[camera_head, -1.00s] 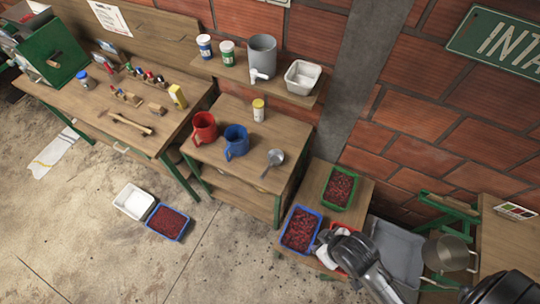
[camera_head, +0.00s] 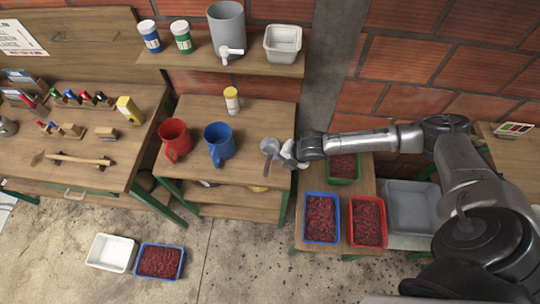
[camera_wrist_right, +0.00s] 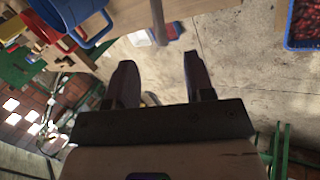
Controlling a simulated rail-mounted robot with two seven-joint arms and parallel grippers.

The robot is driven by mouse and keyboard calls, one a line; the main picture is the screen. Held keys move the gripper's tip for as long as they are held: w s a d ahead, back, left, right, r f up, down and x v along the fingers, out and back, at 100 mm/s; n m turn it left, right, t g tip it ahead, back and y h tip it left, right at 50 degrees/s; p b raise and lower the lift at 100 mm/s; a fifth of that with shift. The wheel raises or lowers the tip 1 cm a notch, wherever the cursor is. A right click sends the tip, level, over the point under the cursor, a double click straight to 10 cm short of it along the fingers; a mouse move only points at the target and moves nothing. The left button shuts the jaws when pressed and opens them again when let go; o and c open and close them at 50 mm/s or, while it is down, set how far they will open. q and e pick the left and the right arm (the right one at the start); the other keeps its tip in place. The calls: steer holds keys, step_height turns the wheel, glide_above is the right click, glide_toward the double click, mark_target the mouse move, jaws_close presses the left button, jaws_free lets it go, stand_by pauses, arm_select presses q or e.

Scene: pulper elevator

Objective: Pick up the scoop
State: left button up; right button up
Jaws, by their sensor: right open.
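The metal scoop (camera_head: 269,146) lies near the right edge of the small middle table (camera_head: 240,110), its round bowl toward the back and its handle toward the front. My right gripper (camera_head: 284,156) is just right of the scoop, pointing left at it. In the right wrist view its two fingers (camera_wrist_right: 158,60) are apart with nothing between them. A grey bar (camera_wrist_right: 158,22), which looks like the scoop's handle, shows ahead of the fingertips. I cannot tell whether the gripper touches the scoop. My left gripper is not in view.
A blue mug (camera_head: 219,147) and a red mug (camera_head: 174,139) stand left of the scoop. A yellow-lidded jar (camera_head: 231,100) is behind them. A shelf (camera_head: 200,60) overhangs the table's back. Trays of red berries, including a blue one (camera_head: 321,242), sit on the lower table at right.

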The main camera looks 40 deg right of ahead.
mark_target(268, 166)
steer(key=x, duration=1.3)
steer(key=shift+w+f, duration=0.1)
steer(key=shift+w, duration=0.25)
jaws_close()
